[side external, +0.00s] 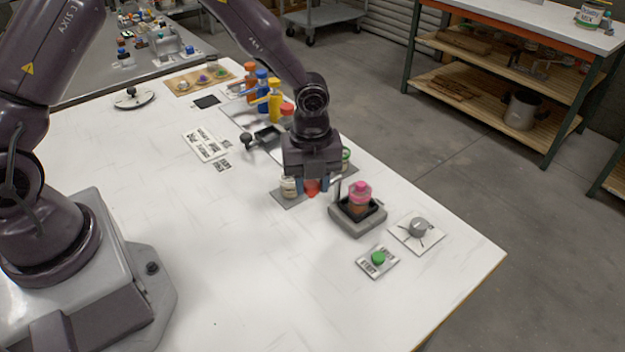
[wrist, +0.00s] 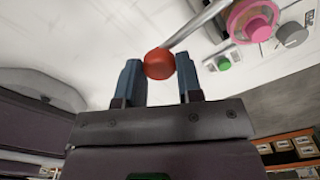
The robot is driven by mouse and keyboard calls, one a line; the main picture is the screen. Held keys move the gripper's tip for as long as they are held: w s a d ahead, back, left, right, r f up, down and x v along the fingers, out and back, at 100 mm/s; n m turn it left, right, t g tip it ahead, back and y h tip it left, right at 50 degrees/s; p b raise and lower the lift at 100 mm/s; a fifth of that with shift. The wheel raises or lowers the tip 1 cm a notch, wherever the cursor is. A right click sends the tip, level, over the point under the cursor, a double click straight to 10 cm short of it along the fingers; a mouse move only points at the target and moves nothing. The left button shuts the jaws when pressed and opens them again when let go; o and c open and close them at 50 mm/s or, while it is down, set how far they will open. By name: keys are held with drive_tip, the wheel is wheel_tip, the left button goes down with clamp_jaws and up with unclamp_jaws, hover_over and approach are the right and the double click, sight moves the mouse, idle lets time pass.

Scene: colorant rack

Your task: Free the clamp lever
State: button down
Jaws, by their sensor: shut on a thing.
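My gripper (side external: 312,188) is low over the right part of the white table, just left of the clamp station. Its blue fingers (wrist: 159,72) are shut on the red ball knob (wrist: 159,63) of the clamp lever, which also shows between them in the side view (side external: 312,186). The lever's grey rod (wrist: 198,24) runs from the knob toward the pink-topped container. The grey clamp station (side external: 358,225) holds this container (side external: 360,196), which has a pink cap (wrist: 255,22) and stands upright. How the lever meets the clamp is hidden.
Coloured bottles (side external: 262,90) stand behind. The table's front middle is clear.

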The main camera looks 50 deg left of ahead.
sight(311, 184)
drive_tip(key=shift+a, duration=0.1)
drive_tip(key=c, duration=0.8)
unclamp_jaws()
wheel_tip(311, 184, up, 13)
drive_tip(key=shift+r, duration=0.1)
